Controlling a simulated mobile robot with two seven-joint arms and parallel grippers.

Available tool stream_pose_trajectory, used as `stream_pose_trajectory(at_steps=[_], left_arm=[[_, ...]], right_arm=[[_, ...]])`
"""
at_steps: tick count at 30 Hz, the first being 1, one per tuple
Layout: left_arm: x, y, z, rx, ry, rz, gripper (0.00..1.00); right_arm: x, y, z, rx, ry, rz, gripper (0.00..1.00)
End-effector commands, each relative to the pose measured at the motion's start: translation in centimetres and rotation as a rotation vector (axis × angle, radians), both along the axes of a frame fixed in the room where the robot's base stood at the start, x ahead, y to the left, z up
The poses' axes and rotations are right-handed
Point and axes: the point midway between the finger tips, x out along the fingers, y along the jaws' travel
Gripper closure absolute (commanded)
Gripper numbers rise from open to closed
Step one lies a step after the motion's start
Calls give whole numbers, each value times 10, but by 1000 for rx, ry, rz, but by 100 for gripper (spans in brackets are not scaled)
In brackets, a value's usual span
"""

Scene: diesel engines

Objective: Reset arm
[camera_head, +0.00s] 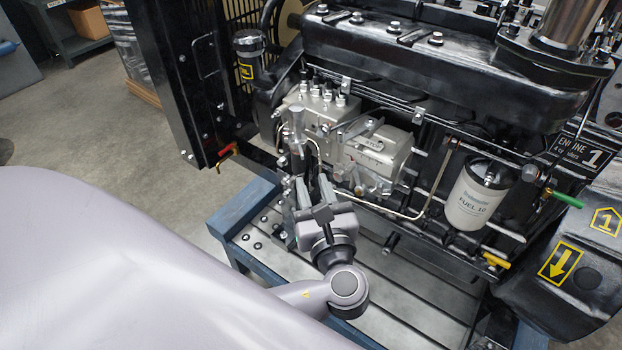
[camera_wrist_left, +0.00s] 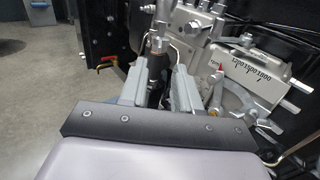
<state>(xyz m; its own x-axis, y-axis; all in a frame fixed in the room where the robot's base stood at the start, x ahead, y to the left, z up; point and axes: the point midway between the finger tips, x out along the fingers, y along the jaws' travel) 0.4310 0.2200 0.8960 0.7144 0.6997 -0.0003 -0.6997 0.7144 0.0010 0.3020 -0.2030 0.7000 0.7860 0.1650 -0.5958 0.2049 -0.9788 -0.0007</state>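My left gripper (camera_head: 313,180) comes in from the lower left in the head view and points at the engine's side. Its two grey fingers stand apart, and they also show in the left wrist view (camera_wrist_left: 157,80). A hand lever (camera_head: 298,130) with a silver top and a dark lower part stands upright just ahead of the fingers. In the left wrist view the lever's dark part (camera_wrist_left: 156,72) appears between the fingers. I cannot tell whether they touch it. My right gripper is not in view.
The black engine (camera_head: 450,60) fills the right and back. A silver pump (camera_head: 375,155) sits right of the lever, with pipes below it. A white fuel filter (camera_head: 470,200) hangs further right. The engine stands on a blue-framed bench (camera_head: 240,210). Open floor (camera_head: 100,140) lies left.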

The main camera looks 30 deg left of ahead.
Motion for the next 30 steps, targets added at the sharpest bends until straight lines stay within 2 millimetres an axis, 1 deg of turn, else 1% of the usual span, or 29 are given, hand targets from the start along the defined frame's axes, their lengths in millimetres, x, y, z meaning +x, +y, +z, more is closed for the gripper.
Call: stream_pose_trajectory(at_steps=[13, 15, 17, 20, 21, 23, 24, 26, 27, 29, 30], left_arm=[[0, 0, -1, -4, 0, -2, 68], [1, 0, -6, -35, 4, -13, 68], [0, 0, -18, -96, 11, -32, 68], [-2, -2, -51, -298, 22, -78, 68], [-6, -4, -68, -411, 23, -93, 68], [-13, -8, -95, -606, 20, -101, 68], [-19, -11, -112, -745, 11, -96, 68], [-30, -17, -134, -956, -11, -71, 68], [-38, -21, -147, -1096, -31, -44, 68], [-51, -26, -164, -1308, -71, 14, 68], [-60, -29, -173, -1446, -105, 61, 68]], right_arm=[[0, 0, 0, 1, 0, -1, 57], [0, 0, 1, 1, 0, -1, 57], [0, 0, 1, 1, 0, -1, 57], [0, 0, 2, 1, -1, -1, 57], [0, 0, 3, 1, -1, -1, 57], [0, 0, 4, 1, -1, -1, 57], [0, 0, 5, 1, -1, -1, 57], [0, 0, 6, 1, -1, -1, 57], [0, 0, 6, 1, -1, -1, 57], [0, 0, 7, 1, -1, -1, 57], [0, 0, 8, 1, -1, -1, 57]])
